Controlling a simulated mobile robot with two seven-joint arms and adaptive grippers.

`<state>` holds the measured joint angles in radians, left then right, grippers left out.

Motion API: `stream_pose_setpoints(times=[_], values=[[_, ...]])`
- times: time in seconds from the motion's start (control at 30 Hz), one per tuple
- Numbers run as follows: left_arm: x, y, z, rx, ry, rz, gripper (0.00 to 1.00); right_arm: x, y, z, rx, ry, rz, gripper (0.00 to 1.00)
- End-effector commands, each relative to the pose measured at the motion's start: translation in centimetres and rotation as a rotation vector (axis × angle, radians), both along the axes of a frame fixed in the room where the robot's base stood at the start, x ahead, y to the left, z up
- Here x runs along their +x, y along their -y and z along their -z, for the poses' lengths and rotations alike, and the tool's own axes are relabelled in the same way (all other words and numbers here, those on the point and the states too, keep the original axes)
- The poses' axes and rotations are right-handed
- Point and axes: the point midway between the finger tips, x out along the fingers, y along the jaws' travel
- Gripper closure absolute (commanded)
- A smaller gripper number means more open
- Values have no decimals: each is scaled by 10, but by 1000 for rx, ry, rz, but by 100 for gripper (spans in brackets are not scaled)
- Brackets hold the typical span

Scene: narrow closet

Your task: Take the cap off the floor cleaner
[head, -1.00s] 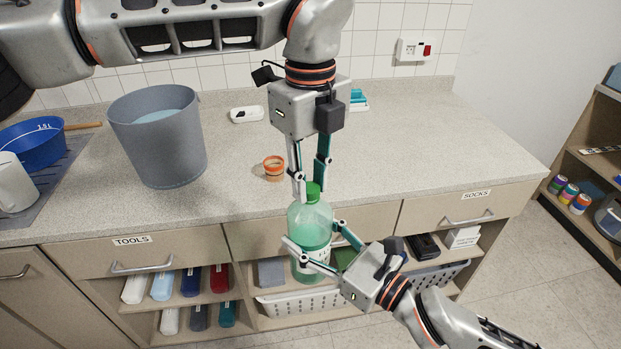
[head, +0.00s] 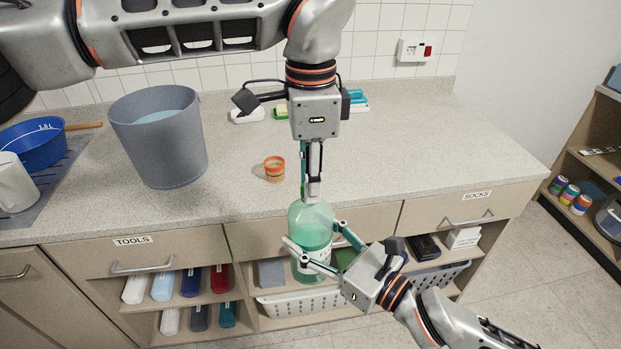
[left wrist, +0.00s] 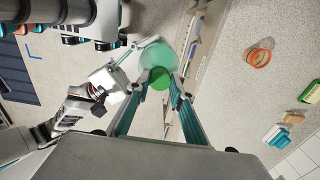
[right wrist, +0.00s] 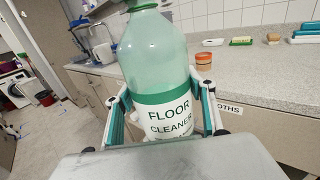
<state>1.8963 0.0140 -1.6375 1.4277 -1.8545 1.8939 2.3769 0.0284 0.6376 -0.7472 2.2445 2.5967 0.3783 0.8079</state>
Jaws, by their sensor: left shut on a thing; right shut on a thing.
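The floor cleaner (head: 306,216) is a clear green bottle with a white label, held upright in front of the counter edge. Its label reads FLOOR CLEANER in the right wrist view (right wrist: 165,112). My right gripper (head: 313,238) is shut around the bottle's body from the front right. My left gripper (head: 311,196) points straight down from above and is shut on the green cap (left wrist: 159,78), which shows between its fingers in the left wrist view. In the head view the fingers mostly hide the cap. The cap appears to sit at the bottle's neck.
A grey bucket (head: 160,140), a blue pan (head: 32,140) and a small orange container (head: 274,168) stand on the counter. Drawers and open shelves with a white basket (head: 290,303) lie below and behind the bottle. The counter's right part is clear.

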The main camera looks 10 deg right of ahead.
Motion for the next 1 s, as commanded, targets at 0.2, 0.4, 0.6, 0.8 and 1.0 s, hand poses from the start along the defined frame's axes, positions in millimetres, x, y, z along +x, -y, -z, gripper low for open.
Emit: stream_pose_setpoints(times=[0.2, 0.4, 0.6, 0.8, 1.0], values=[[0, 0, 0, 0, 1, 1, 100, 0, 0, -2, 1, 4, -1, 100], [0, 0, -3, 0, 1, 1, 100, 0, 0, -2, 1, 4, -1, 100], [0, 0, -9, 0, 0, 1, 100, 0, 0, -2, 1, 4, -1, 100], [0, 0, -15, 0, 0, 3, 100, 0, 0, -2, 1, 4, 0, 100], [0, 0, -21, 0, -1, 3, 100, 0, 0, -2, 1, 4, 0, 100]])
